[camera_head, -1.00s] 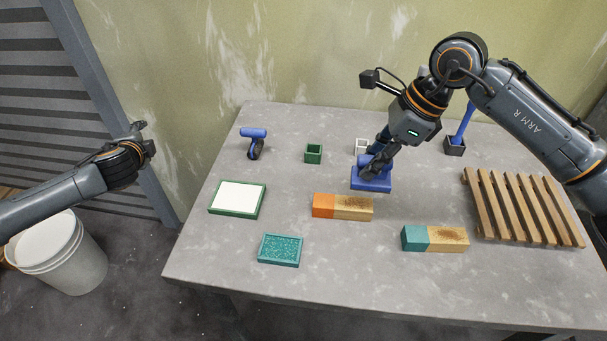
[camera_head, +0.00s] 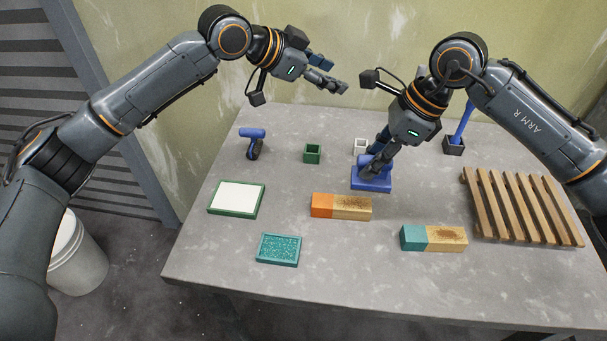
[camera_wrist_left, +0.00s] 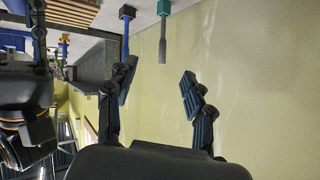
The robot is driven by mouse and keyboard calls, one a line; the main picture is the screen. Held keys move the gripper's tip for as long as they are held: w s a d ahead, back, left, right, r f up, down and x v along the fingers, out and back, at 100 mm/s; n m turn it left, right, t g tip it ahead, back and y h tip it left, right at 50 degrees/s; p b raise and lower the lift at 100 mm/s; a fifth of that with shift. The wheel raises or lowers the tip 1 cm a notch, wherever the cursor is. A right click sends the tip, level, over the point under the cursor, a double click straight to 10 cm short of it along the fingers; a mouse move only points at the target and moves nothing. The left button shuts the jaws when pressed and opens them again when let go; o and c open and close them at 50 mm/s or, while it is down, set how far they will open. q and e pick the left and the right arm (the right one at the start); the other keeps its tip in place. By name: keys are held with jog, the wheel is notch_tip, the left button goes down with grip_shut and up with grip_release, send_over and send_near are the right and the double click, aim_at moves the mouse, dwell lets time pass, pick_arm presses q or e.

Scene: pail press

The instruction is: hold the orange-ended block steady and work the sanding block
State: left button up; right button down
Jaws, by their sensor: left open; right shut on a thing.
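The orange-ended block (camera_head: 325,206) lies on the table; its other part is tan wood with a dark rough patch on top. The blue sanding block (camera_head: 372,185) sits flat on the table just behind it, apart from it. My right gripper (camera_head: 368,170) is shut on the sanding block's handle, which is partly hidden by the fingers. My left gripper (camera_head: 332,75) is open and empty, high above the back of the table. Its spread fingers also show in the left wrist view (camera_wrist_left: 158,88), with only wall between them.
A teal-ended block (camera_head: 433,238) lies at front right, beside a wooden slatted rack (camera_head: 520,208). A green-rimmed white tray (camera_head: 237,199) and a teal tray (camera_head: 278,249) lie at left. A blue-handled tool (camera_head: 253,141) and small green box (camera_head: 313,154) stand behind. A pail (camera_head: 80,262) stands on the floor.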

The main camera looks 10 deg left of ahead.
pick_arm(q)
jog(key=s+f+m+g+y, duration=0.2)
jog(key=s+f+g, duration=0.2)
jog(key=s+f, duration=0.3)
jog(key=m+g+y, duration=0.2)
jog(key=g+y, duration=0.1)
send_over(314, 200)
jog(key=a, duration=0.2)
notch_tip(314, 200, down, 8)
jog(key=x, duration=0.7)
jog(key=shift+a+f, duration=0.15)
jog(key=shift+f, duration=0.2)
grip_shut()
jog(key=shift+o, duration=0.7)
grip_release()
